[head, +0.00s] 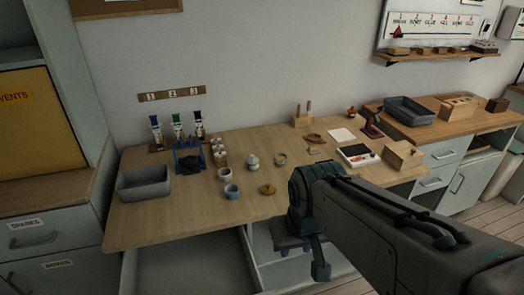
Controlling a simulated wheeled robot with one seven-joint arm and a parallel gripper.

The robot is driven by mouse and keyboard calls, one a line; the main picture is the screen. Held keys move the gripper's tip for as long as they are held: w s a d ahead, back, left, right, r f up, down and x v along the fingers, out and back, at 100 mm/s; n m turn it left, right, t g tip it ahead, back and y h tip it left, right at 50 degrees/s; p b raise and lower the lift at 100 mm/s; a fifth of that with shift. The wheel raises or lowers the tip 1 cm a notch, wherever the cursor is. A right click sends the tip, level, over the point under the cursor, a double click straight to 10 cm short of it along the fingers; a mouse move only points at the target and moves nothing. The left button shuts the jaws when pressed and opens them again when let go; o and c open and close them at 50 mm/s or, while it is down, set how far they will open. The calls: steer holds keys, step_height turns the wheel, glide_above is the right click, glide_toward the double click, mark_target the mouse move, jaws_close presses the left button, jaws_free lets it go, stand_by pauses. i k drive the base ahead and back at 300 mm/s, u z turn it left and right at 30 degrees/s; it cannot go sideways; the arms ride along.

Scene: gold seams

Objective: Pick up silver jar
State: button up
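A small pale grey-white lidded jar (252,162) stands upright near the middle of the wooden worktable (150,219). It is the most jar-like thing there; I cannot tell for sure that it is the silver jar. Two small pale open cups, one behind (225,174) and one in front (232,192), stand to its left. My arm reaches in from the lower right, with a dark teal joint at the table's front edge, well to the right of the jar. The fingers of my gripper do not show. Nothing covers the jar.
A grey bin (145,183) stands at the table's left. Bottles in a rack (178,132) and a blue stand (189,158) are behind. A tan ring (267,189) lies in front of the jar. A wooden box (403,156) stands at right. A drawer (190,268) is open below.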

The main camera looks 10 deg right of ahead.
mark_target(252, 169)
steer(key=z, duration=2.1)
steer(key=i, duration=1.25)
steer(key=u, duration=2.9)
steer(key=i, duration=0.5)
steer(key=u, duration=0.15)
